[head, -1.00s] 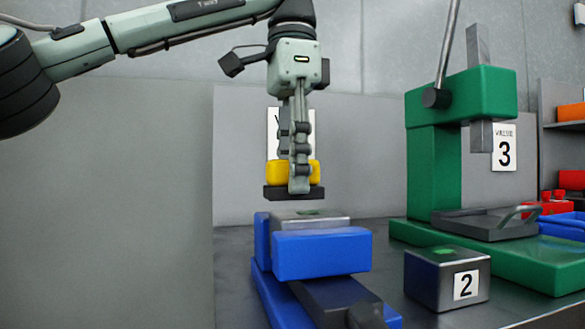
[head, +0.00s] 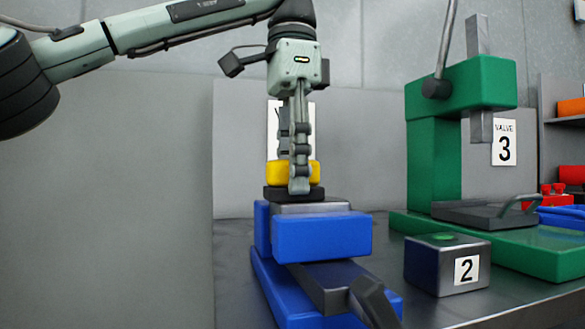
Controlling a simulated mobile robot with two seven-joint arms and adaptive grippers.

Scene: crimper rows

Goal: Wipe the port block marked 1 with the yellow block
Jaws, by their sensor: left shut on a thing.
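The yellow block (head: 273,172), with a dark pad (head: 296,194) under it, is between the fingers of my left gripper (head: 300,185). The gripper points straight down and is shut on it. Below, a grey metal block (head: 312,208) sits in the jaws of a blue vise (head: 321,237). The dark pad is right at this block's top and appears to touch it. No number shows on the clamped block; its front is behind the vise jaw, and the green spot on its top is hidden. My right gripper is not in view.
A loose metal block marked 2 (head: 447,266) stands right of the vise. A green press (head: 432,170) stands behind it, near a sign marked VALVE 3 (head: 504,142). The vise handle (head: 372,302) sticks out in front. Red and blue items are at far right.

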